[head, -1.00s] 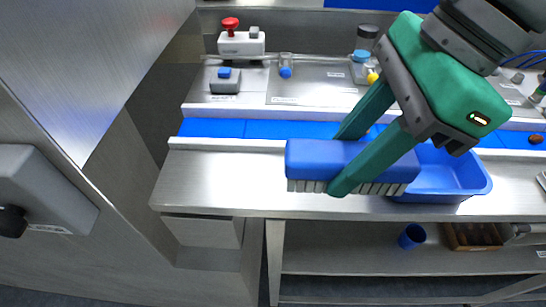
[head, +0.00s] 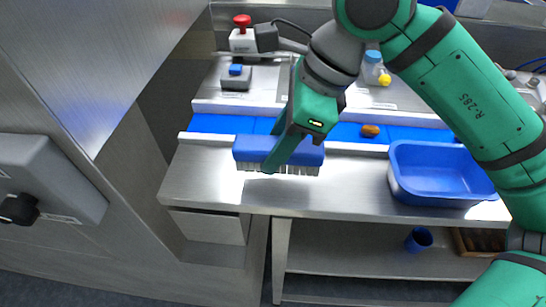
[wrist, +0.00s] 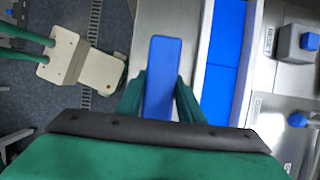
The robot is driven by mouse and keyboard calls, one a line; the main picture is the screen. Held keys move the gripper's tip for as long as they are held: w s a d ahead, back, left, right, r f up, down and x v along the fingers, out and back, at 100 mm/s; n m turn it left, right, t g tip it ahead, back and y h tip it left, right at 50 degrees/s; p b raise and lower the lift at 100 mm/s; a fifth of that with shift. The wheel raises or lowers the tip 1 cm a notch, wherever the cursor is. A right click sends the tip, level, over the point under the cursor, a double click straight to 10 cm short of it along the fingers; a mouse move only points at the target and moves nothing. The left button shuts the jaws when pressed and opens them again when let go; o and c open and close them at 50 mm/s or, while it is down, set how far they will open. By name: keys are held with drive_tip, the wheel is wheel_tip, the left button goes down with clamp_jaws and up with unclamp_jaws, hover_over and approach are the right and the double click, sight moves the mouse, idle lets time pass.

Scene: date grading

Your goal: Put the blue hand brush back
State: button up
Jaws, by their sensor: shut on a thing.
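The blue hand brush (head: 248,149) has a blue block body with pale bristles pointing down. My gripper (head: 277,150) is shut on the brush near its middle, one finger crossing its front face. The brush is level over the steel worktop (head: 345,185), left of the blue tub; whether its bristles touch the worktop I cannot tell. In the wrist view the blue top of the brush (wrist: 164,75) lies between my two green fingers.
A blue tub (head: 435,195) stands on the worktop at the right. A blue belt (head: 215,124) runs behind, with a brown date (head: 370,131) on it. A red-button box (head: 243,38) and a blue-button box (head: 236,77) stand at the back. A blue cup (head: 418,239) is on the shelf below.

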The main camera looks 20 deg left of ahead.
drive_tip(key=shift+w+a+f, duration=0.1)
drive_tip(key=shift+a+f, duration=0.05)
drive_tip(key=shift+f, duration=0.8)
drive_tip(key=shift+w+a+f, duration=0.1)
drive_tip(key=shift+f, duration=0.8)
drive_tip(key=shift+f, duration=0.15)
drive_tip(key=o, duration=1.1)
drive_tip(key=v, duration=1.2)
drive_tip(key=shift+d, duration=0.1)
drive_tip(key=shift+s, duration=0.1)
